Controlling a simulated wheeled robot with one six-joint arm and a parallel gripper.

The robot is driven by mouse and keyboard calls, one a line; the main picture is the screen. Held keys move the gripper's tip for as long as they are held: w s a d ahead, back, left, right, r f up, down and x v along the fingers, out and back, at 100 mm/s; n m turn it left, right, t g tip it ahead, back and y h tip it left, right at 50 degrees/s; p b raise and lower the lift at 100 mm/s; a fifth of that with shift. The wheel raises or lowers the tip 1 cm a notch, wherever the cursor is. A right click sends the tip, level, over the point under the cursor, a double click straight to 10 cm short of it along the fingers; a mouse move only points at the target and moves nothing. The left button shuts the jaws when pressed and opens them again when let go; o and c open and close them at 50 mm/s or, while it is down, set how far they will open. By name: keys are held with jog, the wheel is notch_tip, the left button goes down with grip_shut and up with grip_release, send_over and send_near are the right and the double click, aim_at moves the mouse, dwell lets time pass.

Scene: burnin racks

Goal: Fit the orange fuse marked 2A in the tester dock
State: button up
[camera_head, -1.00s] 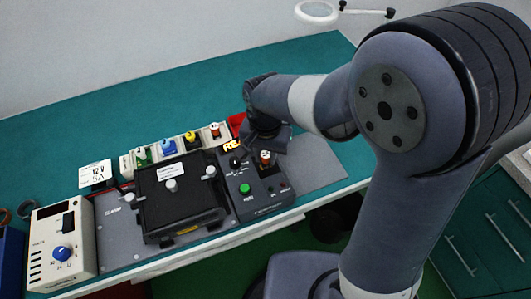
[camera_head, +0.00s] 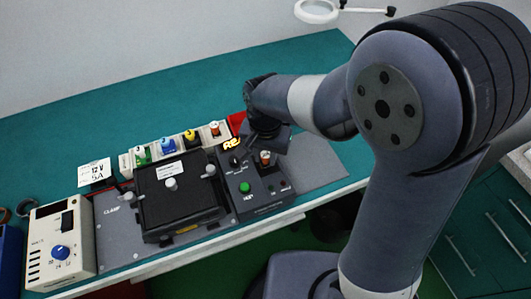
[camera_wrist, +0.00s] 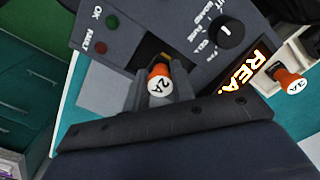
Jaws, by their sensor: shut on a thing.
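The orange fuse marked 2A (camera_wrist: 158,88) sits between the jaws of my gripper (camera_wrist: 160,80), which is shut on it. Its round white end with the marking faces the wrist camera. The fuse also shows in the head view (camera_head: 265,157), over the right part of the dark tester (camera_head: 248,190). In the wrist view the tester (camera_wrist: 150,32) fills the top, and a yellowish edge of a recess shows just beyond the fuse. The fuse's lower end is hidden, so I cannot tell whether it is seated in the dock.
An orange fuse marked 3A (camera_wrist: 288,80) stands in a holder beside the tester's lit display (camera_wrist: 250,72). Yellow (camera_head: 190,136), blue (camera_head: 168,146) and green (camera_head: 142,154) fuses stand in the row behind the black clamp fixture (camera_head: 180,200). The grey mat (camera_head: 318,165) at right is clear.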

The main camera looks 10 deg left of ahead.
jog(key=shift+f, duration=0.15)
dwell(0.5)
jog(key=o, duration=1)
jog(key=shift+r+p, duration=1.95)
jog(key=shift+r, duration=0.6)
jog(key=shift+r+p, duration=1.6)
jog(key=shift+r, duration=0.45)
